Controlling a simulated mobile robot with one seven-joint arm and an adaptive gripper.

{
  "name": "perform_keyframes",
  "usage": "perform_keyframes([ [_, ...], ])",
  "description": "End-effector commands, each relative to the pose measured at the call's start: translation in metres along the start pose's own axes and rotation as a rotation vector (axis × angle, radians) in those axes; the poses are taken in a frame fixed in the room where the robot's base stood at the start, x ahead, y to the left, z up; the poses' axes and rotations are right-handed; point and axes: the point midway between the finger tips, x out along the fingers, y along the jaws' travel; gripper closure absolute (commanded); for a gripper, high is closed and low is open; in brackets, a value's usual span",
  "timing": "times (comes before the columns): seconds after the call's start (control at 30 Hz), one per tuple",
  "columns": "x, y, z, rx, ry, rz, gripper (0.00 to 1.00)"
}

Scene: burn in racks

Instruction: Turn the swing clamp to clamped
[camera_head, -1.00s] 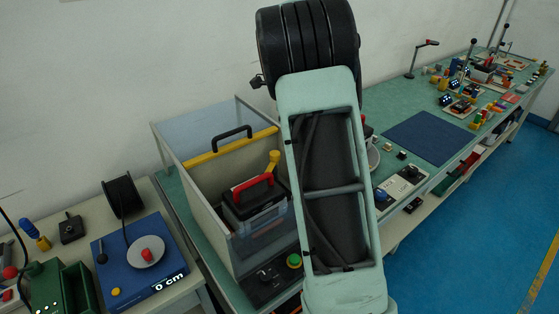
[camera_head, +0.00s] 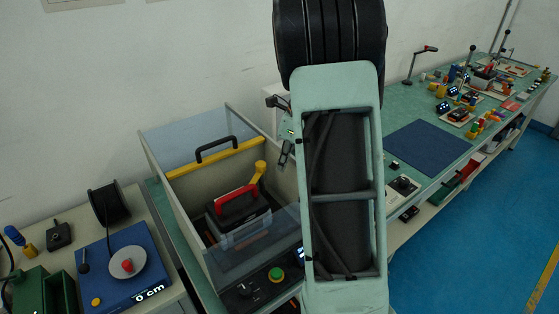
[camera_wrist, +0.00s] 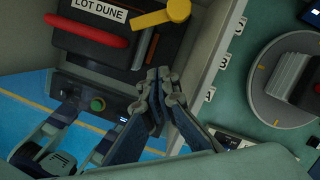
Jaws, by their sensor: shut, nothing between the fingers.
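The yellow swing clamp (camera_head: 259,171) stands at the right of a dark case with a red handle, inside a clear-walled enclosure. In the wrist view, the yellow clamp (camera_wrist: 166,14) is at the top, its arm reaching left from a round yellow end. My gripper (camera_wrist: 158,86) is shut and empty, its fingertips below the clamp in the picture and apart from it. In the head view, my gripper (camera_head: 284,154) hangs beside the enclosure's right side, partly hidden by my arm. The case (camera_wrist: 93,42) carries a "LOT DUNE" label and is cut off above.
The enclosure has a yellow top bar (camera_head: 215,158) with a black handle. A control panel with a green button (camera_head: 276,274) sits at its front. In the wrist view, a round plate (camera_wrist: 262,90) with a finned block is at right. A blue mat (camera_head: 428,147) lies farther right.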

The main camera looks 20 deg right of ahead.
Motion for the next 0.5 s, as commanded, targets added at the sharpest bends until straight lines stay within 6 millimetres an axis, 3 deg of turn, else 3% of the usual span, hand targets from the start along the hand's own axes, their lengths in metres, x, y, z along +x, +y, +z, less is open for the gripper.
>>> perform_keyframes([
  [0.3, 0.069, 0.001, -0.001, 0.000, 0.002, 0.005, 1.00],
  [0.5, 0.074, 0.000, 0.029, -0.004, 0.000, 0.000, 1.00],
])
